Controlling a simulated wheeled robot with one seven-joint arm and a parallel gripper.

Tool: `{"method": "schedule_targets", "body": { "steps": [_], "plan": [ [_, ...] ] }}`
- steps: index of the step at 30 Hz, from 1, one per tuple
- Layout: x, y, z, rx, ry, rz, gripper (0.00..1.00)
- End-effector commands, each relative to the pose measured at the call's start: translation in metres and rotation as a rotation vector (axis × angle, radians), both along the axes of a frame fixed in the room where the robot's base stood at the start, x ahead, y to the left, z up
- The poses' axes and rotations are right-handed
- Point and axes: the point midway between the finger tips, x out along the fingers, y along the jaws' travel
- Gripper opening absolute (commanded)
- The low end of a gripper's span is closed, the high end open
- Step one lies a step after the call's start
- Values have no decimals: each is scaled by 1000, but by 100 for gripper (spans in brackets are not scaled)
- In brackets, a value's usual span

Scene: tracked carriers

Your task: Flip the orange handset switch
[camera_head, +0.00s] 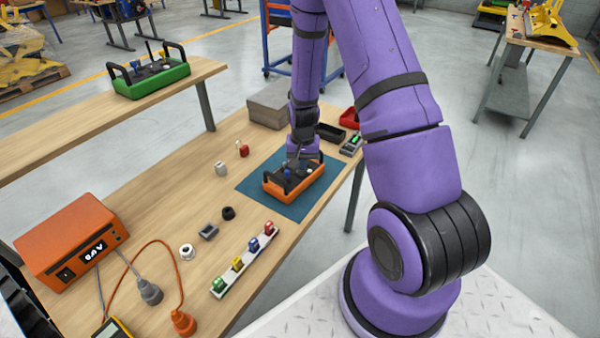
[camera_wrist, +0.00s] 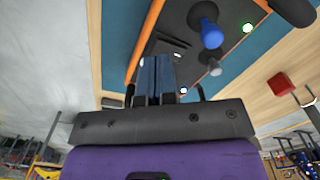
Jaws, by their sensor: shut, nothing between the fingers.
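The orange handset (camera_head: 283,190) lies on a blue-green mat (camera_head: 255,184) on the wooden table, with black handles at its ends. My gripper (camera_head: 292,168) is over the handset, pointing down, and hides part of its top. In the wrist view the handset's orange edge (camera_wrist: 146,38) runs beside my shut, empty fingers (camera_wrist: 155,64). I cannot tell whether the fingertips touch the panel, and no switch position is clear.
A green handset (camera_head: 152,78) stands on another table. A grey block (camera_head: 270,104), black tray (camera_head: 330,132) and red bin (camera_head: 349,118) lie behind the mat. A strip of coloured parts (camera_head: 244,262), an orange power box (camera_head: 70,240) and cables are nearer.

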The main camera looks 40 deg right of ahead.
Motion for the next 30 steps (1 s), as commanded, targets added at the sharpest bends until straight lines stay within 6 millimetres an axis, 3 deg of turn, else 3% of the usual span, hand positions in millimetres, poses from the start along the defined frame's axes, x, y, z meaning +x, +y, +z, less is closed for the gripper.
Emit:
{"method": "schedule_targets", "body": {
  "steps": [30],
  "plan": [
    [0, 0, -13, 0, 0, 0, 0]
  ]
}}
